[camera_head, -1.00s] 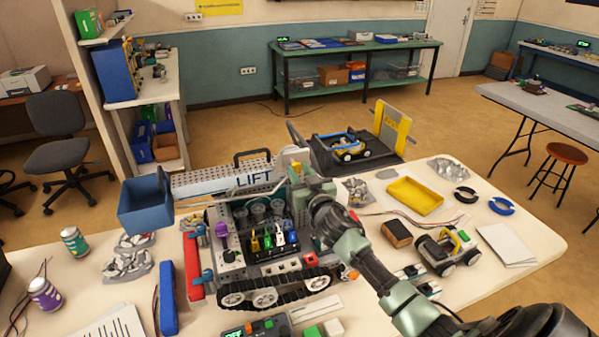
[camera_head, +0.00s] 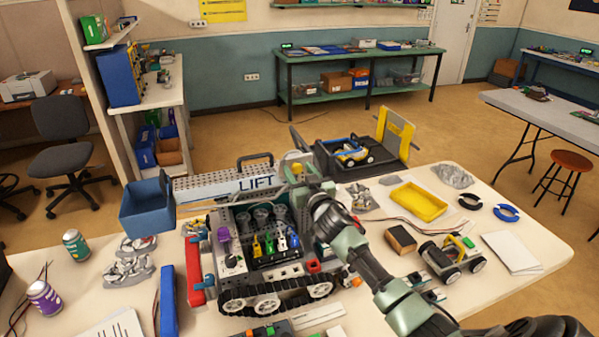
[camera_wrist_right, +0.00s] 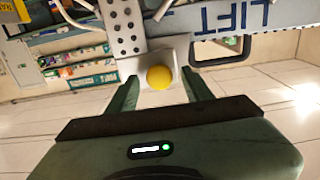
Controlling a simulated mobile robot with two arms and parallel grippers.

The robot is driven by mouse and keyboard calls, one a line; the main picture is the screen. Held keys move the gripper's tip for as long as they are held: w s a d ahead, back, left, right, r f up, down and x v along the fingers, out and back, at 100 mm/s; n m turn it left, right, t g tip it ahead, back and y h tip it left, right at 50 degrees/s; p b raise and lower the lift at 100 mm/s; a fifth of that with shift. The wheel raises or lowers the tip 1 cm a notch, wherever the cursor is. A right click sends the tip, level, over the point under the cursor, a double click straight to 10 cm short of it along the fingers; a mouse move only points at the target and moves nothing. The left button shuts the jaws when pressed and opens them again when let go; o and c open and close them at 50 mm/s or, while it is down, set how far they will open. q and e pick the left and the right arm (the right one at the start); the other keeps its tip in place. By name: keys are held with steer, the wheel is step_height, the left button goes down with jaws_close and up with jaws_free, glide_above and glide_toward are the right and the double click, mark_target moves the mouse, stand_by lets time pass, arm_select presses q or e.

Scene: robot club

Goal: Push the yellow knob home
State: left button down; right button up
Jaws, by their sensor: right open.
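The yellow knob (camera_wrist_right: 159,77) is a round yellow ball on a pale block at the end of the grey perforated beam marked LIFT (camera_head: 220,184). It also shows small in the head view (camera_head: 297,168), at the back of the tracked robot (camera_head: 262,262). My right gripper (camera_head: 303,184) is open at the beam's right end. In the wrist view its two green fingers stand either side of the knob, with gaps showing between them and it. Whether anything touches the knob I cannot tell. My left gripper is not in view.
A blue bin (camera_head: 147,207) stands left of the beam. A grey platform with a yellow upright panel (camera_head: 394,133) is behind it. A yellow tray (camera_head: 418,202), a small wheeled robot (camera_head: 450,252) and papers (camera_head: 513,252) lie to the right on the white table.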

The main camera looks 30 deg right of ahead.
steer(key=b+v, duration=0.2)
steer(key=v, duration=0.5)
steer(key=shift+s, duration=0.3)
